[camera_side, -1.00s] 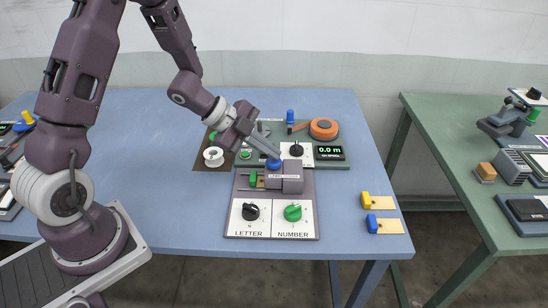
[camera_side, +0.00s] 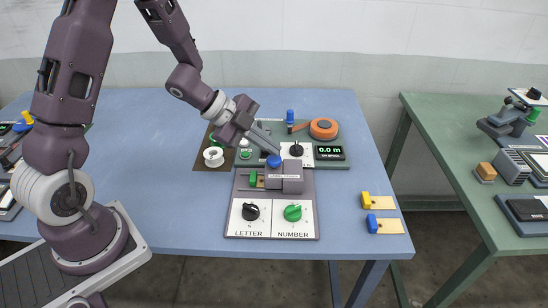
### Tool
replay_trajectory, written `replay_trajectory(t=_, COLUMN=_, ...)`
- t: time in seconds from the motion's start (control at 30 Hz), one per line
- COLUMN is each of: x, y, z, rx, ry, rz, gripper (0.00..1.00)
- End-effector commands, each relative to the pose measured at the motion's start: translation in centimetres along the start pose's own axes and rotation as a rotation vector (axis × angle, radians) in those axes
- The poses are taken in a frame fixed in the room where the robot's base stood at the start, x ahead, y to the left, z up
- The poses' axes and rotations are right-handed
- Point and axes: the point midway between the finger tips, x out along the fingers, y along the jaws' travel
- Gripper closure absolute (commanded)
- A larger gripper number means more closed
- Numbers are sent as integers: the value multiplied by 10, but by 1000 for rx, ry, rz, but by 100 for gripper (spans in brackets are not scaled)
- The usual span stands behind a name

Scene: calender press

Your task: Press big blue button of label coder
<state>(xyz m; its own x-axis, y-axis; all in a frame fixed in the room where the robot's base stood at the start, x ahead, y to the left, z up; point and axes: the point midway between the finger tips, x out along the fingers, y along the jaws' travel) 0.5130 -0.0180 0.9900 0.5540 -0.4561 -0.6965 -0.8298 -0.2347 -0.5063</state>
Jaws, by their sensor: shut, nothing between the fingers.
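The label coder (camera_side: 235,216) is a grey panel on the blue table, with a black LETTER knob (camera_side: 250,211) and a green NUMBER knob (camera_side: 293,213) at its front. Its grey block (camera_side: 292,178) stands at the back. The big blue button (camera_side: 274,161) tops that block at its left. My gripper (camera_side: 277,152) is shut and empty. It slants down from the upper left, with its fingertips just above and behind the blue button. I cannot tell whether they touch it.
Behind the coder is a green panel with a black display (camera_side: 329,153) reading 0.0 m, an orange reel (camera_side: 323,129) and a blue peg (camera_side: 290,117). A white ring (camera_side: 213,157) lies left. The left table area is clear.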

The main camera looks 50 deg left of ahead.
Motion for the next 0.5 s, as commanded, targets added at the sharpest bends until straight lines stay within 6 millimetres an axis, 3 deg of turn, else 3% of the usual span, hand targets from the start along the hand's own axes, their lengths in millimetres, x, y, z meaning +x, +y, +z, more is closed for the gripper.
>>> replay_trajectory(t=0.5, x=-8, y=-7, z=-6, rx=3, ry=0, rz=-3, gripper=100)
